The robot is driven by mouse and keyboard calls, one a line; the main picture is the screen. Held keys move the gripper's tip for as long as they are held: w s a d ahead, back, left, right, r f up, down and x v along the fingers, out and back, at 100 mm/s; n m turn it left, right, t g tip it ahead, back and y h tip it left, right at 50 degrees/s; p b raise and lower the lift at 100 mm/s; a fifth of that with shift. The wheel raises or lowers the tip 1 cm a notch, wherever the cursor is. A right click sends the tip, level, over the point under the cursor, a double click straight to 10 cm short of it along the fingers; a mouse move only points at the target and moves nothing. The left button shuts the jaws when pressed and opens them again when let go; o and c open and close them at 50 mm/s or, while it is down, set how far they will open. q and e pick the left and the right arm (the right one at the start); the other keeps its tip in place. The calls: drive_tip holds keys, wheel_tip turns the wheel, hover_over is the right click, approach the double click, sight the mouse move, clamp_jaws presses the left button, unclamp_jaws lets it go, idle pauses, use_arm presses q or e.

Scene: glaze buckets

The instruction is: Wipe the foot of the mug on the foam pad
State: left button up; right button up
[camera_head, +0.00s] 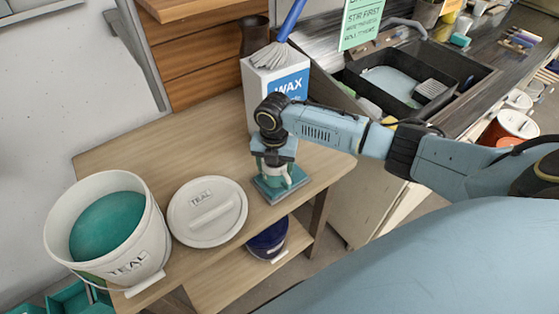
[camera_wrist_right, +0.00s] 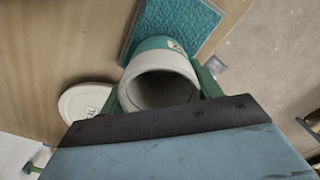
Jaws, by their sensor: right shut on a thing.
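My right gripper (camera_head: 274,166) points down at the right part of the wooden table, shut on the mug (camera_head: 270,171). The mug is upright, pale grey-white with a teal glazed lower part. In the right wrist view the mug (camera_wrist_right: 158,87) shows its open, empty mouth between the fingers of my right gripper (camera_wrist_right: 165,92). The teal foam pad (camera_head: 268,194) lies under the mug on the table; it also shows in the wrist view (camera_wrist_right: 190,20). The mug's foot is at the pad, but I cannot tell whether they touch. My left gripper is not in view.
A bucket of teal glaze (camera_head: 107,228) and its white lid (camera_head: 207,212) stand left on the table (camera_head: 130,145). A white WAX box (camera_head: 288,80) with a brush stands behind my gripper. A dark sink (camera_head: 440,75) is at the back right. A dark blue bucket (camera_head: 268,241) sits below.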

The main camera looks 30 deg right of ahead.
drive_tip(key=shift+a, duration=0.75)
drive_tip(key=shift+w+d+f, duration=0.1)
drive_tip(key=shift+w+d, duration=0.05)
drive_tip(key=shift+d, duration=3.4)
drive_tip(key=shift+a+p, duration=0.8)
drive_tip(key=shift+a, duration=0.35)
drive_tip(key=shift+s+a+p, duration=0.15)
drive_tip(key=shift+a+p, duration=0.25)
drive_tip(key=shift+a, duration=0.85)
drive_tip(key=shift+s+a+p, duration=0.1)
drive_tip(key=shift+a+p, duration=0.25)
drive_tip(key=shift+a, duration=0.85)
drive_tip(key=shift+w+d+r, duration=0.1)
drive_tip(key=shift+w+d, duration=0.1)
drive_tip(key=shift+d, duration=1.6)
drive_tip(key=shift+w+d+r, duration=0.1)
drive_tip(key=shift+w+d, duration=0.05)
drive_tip(key=shift+d, duration=1.65)
